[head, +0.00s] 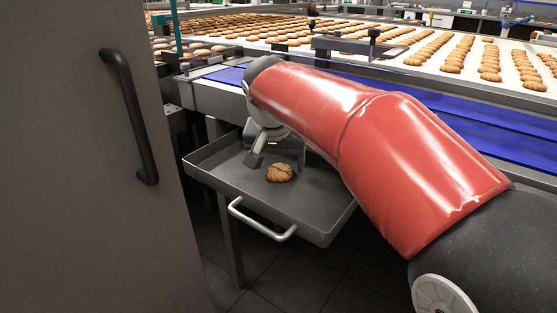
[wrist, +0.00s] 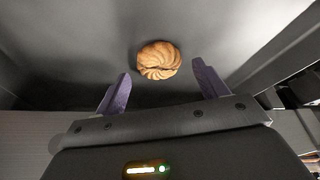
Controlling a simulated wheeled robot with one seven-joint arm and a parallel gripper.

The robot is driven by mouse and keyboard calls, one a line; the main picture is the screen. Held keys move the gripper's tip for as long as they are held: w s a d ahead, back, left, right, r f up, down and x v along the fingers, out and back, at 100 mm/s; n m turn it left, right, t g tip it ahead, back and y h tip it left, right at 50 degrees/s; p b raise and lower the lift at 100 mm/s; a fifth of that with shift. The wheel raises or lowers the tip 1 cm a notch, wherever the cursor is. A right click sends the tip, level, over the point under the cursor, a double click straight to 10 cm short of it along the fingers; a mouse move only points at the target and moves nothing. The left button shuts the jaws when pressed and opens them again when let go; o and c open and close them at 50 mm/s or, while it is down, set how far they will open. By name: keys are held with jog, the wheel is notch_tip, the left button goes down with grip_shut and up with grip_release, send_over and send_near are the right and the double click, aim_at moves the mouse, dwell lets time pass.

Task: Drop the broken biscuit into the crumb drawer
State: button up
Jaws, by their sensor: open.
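A golden-brown swirled biscuit (head: 280,173) lies on the floor of the open grey metal drawer (head: 222,190). In the wrist view the biscuit (wrist: 158,60) sits just beyond the fingertips, roughly midway between them. Whether it is broken cannot be made out clearly. My gripper (wrist: 160,78) is open and empty, its two purple-grey fingers spread apart. In the head view my gripper (head: 268,160) is inside the drawer area, just behind and left of the biscuit, partly hidden by my red arm. The drawer floor (wrist: 90,50) fills most of the wrist view.
The drawer's silver handle (head: 262,222) faces forward. A blue conveyor (head: 460,130) runs behind the drawer, with a white belt (head: 400,50) of biscuit rows beyond it. A tall grey door (head: 80,200) with a black handle stands close at left. Dark floor tiles (head: 300,285) lie below.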

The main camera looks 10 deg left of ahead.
jog(key=shift+r, duration=0.3)
jog(key=p+v, duration=0.2)
jog(key=v, duration=1)
jog(key=shift+r, duration=0.35)
